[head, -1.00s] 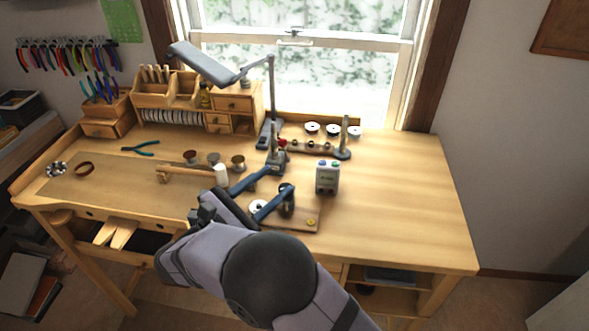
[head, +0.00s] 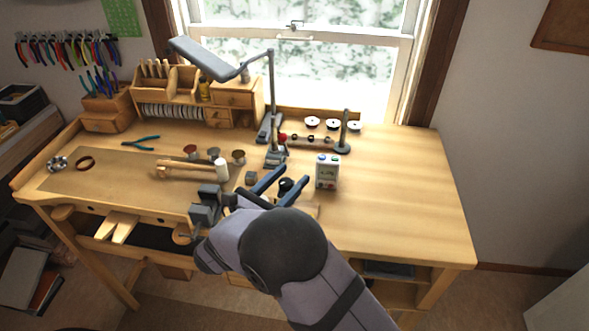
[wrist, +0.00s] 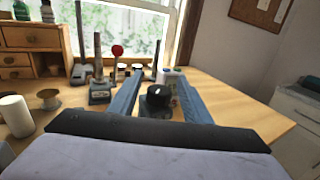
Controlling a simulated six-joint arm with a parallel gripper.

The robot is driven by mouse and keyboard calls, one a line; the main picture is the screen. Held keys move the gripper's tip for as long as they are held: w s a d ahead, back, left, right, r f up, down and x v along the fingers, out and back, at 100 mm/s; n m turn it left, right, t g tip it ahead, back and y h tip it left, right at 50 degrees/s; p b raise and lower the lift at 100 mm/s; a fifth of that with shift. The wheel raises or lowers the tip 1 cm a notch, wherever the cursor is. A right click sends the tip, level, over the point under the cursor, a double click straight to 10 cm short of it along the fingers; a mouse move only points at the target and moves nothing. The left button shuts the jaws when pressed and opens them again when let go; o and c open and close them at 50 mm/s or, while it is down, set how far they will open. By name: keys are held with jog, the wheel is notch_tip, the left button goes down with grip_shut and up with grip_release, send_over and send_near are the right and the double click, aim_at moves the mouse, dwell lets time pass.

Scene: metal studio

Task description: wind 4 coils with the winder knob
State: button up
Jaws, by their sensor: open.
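In the wrist view, the knob (wrist: 157,97) shows between the spread fingers (wrist: 157,80), with a gap on each side. Whether a finger touches it I cannot tell. My arm hides most of the base. A small grey and white box with coloured buttons (head: 327,172) stands just right of the knob.
The bench's right side (head: 405,190) is clear.

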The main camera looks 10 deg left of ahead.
jog(key=shift+p+x, duration=0.35)
jog(key=shift+x, duration=0.95)
jog(key=c, duration=1)
jog(key=shift+c, duration=0.2)
jog(key=shift+f+m+h, duration=0.1)
jog(key=shift+m+h, duration=0.2)
jog(key=shift+h, duration=0.2)
jog(key=m+g+h, duration=0.1)
jog(key=m+g+h+b, duration=0.2)
jog(key=shift+s+d+f+h, duration=0.1)
jog(key=shift+s+d+h, duration=0.15)
jog(key=shift+d+h, duration=0.15)
jog(key=shift+s+d+m+g+h+b, duration=0.15)
jog(key=shift+s+m+g+h+b, duration=0.2)
jog(key=shift+m+g+h, duration=0.65)
jog(key=shift+s+d+m+g+h+b, duration=0.15)
jog(key=shift+m+g+h+b, duration=0.4)
jog(key=shift+g, duration=0.65)
jog(key=shift+s+d+m+g+h, duration=0.15)
jog(key=shift+m+g+h, duration=0.2)
jog(key=shift+m+g, duration=0.25)
